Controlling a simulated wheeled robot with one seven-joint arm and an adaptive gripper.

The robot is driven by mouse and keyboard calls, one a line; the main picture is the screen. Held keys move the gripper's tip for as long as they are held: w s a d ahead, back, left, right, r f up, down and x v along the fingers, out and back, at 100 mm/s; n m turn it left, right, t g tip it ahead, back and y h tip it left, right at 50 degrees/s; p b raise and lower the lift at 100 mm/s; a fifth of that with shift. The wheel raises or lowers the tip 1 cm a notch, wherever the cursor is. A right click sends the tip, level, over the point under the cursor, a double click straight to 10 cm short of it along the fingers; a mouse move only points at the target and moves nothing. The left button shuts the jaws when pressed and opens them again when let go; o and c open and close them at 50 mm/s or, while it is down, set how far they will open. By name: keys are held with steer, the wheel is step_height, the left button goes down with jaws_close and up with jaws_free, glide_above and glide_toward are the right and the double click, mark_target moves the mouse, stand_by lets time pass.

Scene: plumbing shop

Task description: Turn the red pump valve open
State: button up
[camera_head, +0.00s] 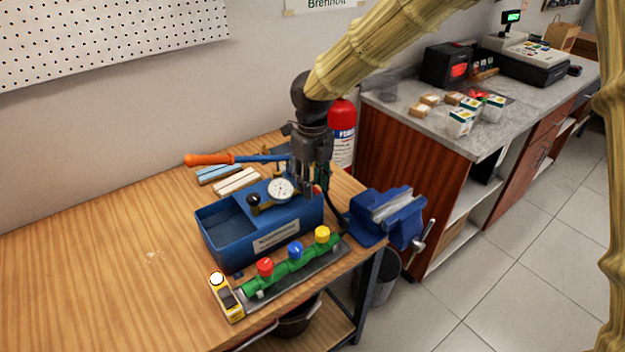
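The blue test pump (219,240) stands on the wooden bench, with a round white pressure gauge (281,189) and a lever with an orange grip (208,160) reaching left. A small red part (318,189), perhaps the red pump valve, shows at the pump's right end, mostly hidden by my gripper. My gripper (311,190) points down over that end, right of the gauge. I cannot tell whether its fingers touch the red part or how far they are apart. A separate green pipe manifold (279,277) in front carries a red knob (265,267), a blue knob and a yellow knob.
A yellow instrument (226,297) lies left of the manifold. A blue vise (388,215) sits at the bench's right corner. A red fire extinguisher (342,117) stands behind my gripper. The bench's left side (100,265) is clear.

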steer(key=shift+s+d, duration=0.1)
steer(key=shift+c, duration=0.2)
steer(key=shift+f, duration=0.1)
jaws_close()
